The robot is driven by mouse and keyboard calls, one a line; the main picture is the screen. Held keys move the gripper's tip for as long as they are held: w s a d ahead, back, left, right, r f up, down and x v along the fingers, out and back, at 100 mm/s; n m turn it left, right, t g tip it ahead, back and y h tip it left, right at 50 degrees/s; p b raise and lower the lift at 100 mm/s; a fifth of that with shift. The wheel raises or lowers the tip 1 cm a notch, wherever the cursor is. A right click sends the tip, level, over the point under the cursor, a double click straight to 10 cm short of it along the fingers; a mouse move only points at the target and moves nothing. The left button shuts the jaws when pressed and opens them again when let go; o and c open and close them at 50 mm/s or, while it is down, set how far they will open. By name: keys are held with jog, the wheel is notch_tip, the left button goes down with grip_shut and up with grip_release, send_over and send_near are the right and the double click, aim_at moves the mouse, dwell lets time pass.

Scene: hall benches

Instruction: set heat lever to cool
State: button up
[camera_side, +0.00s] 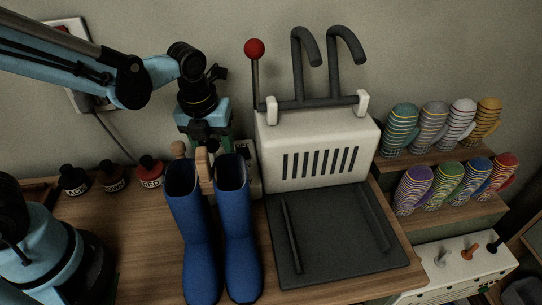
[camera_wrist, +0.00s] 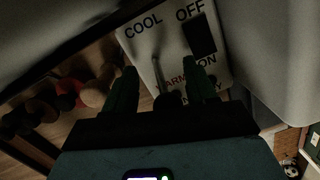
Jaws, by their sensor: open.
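A pale control panel (camera_wrist: 180,48) in the wrist view is lettered COOL at its top left, with WARM lower down and partly hidden. A thin lever-like stick (camera_wrist: 156,48) stands between these words; its exact setting is hard to tell. My gripper (camera_wrist: 162,72) is open, with one dark green finger on each side of the stick's lower part; I cannot tell whether they touch it. In the side view my gripper (camera_side: 208,137) points down behind the blue boots (camera_side: 231,215), left of the white dryer (camera_side: 318,146). The boots hide most of the panel there.
A dark switch (camera_wrist: 199,36) sits between OFF and ON. A tall red-knobbed rod (camera_side: 254,49) rises at the dryer's left corner. Jars (camera_side: 112,175) stand at the left.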

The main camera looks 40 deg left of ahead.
jog(key=r, duration=0.4)
jog(key=s+r, duration=0.1)
jog(key=r, duration=0.3)
jog(key=s+r, duration=0.1)
jog(key=r, duration=0.3)
jog(key=shift+d, duration=0.2)
